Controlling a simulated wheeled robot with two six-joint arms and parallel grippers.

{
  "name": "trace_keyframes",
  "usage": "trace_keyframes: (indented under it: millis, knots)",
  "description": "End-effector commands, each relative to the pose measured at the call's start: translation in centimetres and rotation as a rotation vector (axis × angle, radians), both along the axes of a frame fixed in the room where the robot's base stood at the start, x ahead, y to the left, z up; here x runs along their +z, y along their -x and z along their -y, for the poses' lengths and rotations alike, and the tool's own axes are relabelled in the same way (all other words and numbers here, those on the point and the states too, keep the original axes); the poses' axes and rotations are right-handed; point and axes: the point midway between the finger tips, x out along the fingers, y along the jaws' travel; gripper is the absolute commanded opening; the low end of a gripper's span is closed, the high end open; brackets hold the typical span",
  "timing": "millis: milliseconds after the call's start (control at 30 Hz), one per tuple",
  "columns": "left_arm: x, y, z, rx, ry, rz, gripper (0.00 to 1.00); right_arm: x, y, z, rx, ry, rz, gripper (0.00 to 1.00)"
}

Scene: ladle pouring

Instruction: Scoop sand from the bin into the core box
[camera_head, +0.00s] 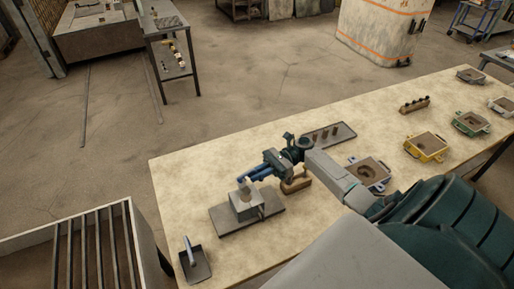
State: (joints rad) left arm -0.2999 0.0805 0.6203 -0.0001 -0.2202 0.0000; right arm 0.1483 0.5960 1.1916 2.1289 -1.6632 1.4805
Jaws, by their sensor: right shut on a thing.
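My right gripper (245,180) reaches in from the right over a small grey block-shaped box (244,206), which may be the core box. The box stands on a flat dark grey plate (270,209). The gripper is shut on a small pale piece (244,190) just at the top of the box; I cannot tell if this is the ladle, or if it touches the box. A grey open box with dark sand-like filling (368,171) sits behind my right forearm, partly hidden. I cannot tell if it is the bin. My left gripper is out of view.
A small dark pan with a pale upright handle (194,262) stands at the near left corner. Yellow (426,147) and green (470,123) boxes stand at right.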

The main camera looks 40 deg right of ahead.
Motion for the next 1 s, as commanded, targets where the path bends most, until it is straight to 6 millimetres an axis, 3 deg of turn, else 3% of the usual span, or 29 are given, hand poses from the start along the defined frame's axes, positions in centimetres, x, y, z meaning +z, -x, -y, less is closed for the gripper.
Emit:
trace_keyframes:
  millis: [267,500,600,1000]
  knots:
    - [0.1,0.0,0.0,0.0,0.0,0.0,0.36,0.1,0.0,0.0,0.0,0.003,0.0,0.0]
    - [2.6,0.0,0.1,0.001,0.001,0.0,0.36,1.0,0.0,0.0,0.001,0.107,-0.031,0.0]
    - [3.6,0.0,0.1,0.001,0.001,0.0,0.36,1.4,0.0,0.0,0.002,0.221,-0.062,0.0]
    - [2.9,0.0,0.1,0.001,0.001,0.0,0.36,2.2,-0.1,-0.2,0.0,0.725,-0.213,0.0]
